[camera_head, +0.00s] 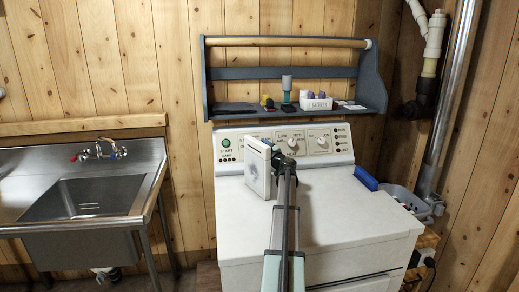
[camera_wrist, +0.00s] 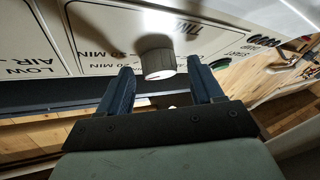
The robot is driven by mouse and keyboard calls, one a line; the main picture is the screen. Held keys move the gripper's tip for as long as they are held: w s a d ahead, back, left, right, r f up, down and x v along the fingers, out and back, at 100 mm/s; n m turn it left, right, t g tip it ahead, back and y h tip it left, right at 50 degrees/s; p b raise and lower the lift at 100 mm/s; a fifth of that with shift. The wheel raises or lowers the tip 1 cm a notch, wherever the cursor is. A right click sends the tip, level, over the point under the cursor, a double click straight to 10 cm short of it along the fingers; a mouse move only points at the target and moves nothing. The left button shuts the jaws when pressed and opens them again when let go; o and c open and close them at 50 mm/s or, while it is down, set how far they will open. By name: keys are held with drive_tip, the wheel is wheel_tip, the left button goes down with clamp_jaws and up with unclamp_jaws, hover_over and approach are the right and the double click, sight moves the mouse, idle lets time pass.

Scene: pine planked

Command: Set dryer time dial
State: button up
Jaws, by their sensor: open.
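The time dial (camera_wrist: 158,62) is a round light-grey knob under the upside-down word TIME in the wrist view. The dryer (camera_head: 345,215) is white, with a control panel along its back top edge. My gripper (camera_wrist: 160,68) is open, with one dark blue finger on each side of the dial's near end in the picture. A gap shows on both sides, and I cannot tell how far the fingers reach along the dial. In the head view my arm and hand hide the time dial.
Two other dials, a middle one (camera_head: 291,143) and a right one (camera_head: 321,141), and a green start button (camera_head: 226,143) are on the panel. A blue-grey shelf (camera_head: 225,108) with small items hangs above. A metal sink (camera_head: 90,200) stands left.

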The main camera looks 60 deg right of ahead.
drive_tip(key=v, duration=1.3)
drive_tip(key=shift+s+a, duration=0.2)
drive_tip(key=shift+s, duration=0.15)
